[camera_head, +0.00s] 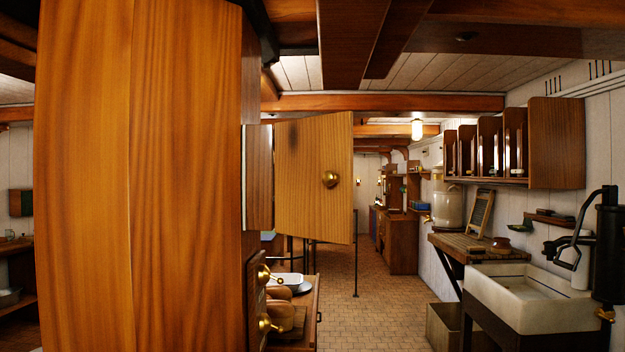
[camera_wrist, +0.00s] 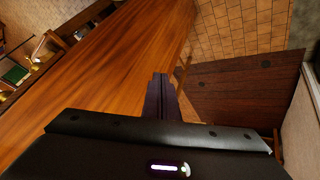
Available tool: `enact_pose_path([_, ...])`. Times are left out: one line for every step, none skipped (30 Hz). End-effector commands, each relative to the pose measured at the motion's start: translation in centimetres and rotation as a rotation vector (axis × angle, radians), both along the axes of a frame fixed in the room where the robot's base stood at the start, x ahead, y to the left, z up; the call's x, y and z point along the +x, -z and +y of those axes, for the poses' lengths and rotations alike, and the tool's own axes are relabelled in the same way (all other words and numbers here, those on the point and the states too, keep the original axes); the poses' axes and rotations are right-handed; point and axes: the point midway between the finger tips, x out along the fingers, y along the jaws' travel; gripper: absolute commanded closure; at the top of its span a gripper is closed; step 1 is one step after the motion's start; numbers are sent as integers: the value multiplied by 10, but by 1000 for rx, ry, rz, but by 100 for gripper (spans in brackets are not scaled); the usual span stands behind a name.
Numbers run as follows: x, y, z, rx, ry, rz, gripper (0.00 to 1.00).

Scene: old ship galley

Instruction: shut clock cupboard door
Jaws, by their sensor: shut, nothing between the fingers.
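A light wooden cupboard door (camera_head: 312,178) with a round brass knob (camera_head: 330,179) stands open in the middle of the head view. It sticks out to the right from a cupboard (camera_head: 259,177) behind the big wooden panel. No clock is visible, and the panel hides most of the cupboard. My gripper (camera_wrist: 161,78) shows only in the wrist view, its dark fingers shut and empty. It points along a broad wooden surface (camera_wrist: 105,70). I cannot tell whether it touches that surface.
A tall wooden panel (camera_head: 140,180) fills the left of the head view. Below the door is a counter (camera_head: 312,318) with a white dish (camera_head: 288,279). A white sink (camera_head: 530,295) and a wall rack (camera_head: 556,143) are at right. The tiled floor (camera_head: 390,310) between is clear.

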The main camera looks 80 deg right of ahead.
Motion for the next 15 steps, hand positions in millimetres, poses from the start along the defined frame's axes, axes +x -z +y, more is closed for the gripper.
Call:
enact_pose_path([0,-19,-21,-44,72,-13,100])
enact_pose_path([-1,-31,-33,-72,116,-21,100])
enact_pose_path([-4,-47,-49,-111,177,-34,100])
enact_pose_path([-6,-60,-61,-141,223,-47,100])
enact_pose_path([-9,-72,-72,-171,269,-59,100])
enact_pose_path([-13,-90,-87,-212,333,-79,100])
enact_pose_path([-16,-104,-98,-241,379,-94,100])
enact_pose_path([-20,-117,-109,-272,426,-110,100])
enact_pose_path([-26,-136,-122,-315,491,-134,100])
enact_pose_path([-31,-150,-132,-347,538,-153,100])
enact_pose_path([-36,-165,-141,-380,586,-174,100])
enact_pose_path([-44,-184,-153,-424,650,-204,100])
enact_pose_path([-50,-199,-161,-458,697,-227,100])
enact_pose_path([-56,-214,-168,-492,744,-252,100])
enact_pose_path([-65,-234,-177,-538,807,-286,100])
